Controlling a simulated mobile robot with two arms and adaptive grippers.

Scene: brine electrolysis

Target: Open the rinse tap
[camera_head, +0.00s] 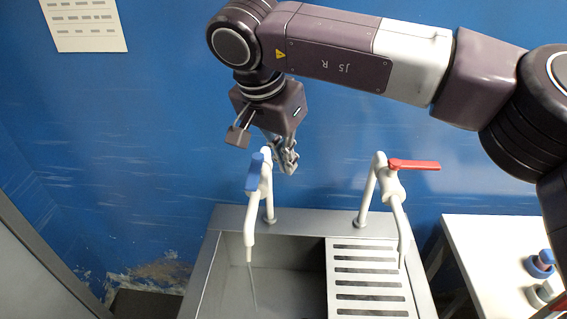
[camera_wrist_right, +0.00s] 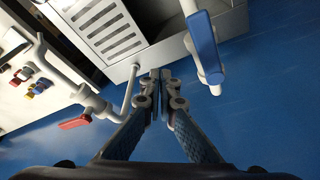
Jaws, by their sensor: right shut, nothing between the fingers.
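Two white taps stand at the back of a steel sink (camera_head: 228,217). The left tap (camera_head: 249,225) has a blue lever (camera_head: 254,172), which slants down along its side. The right tap (camera_head: 396,200) has a red lever (camera_head: 414,165), which points right. The frames do not show which is the rinse tap. A thin pale streak runs below the left spout; I cannot tell if it is water.
A slotted drain panel (camera_head: 369,276) covers the sink's right part. A white table (camera_head: 480,245) with small coloured-topped items (camera_head: 541,263) stands to the right. The blue wall (camera_head: 140,130) is close behind the taps. The air between the taps is free.

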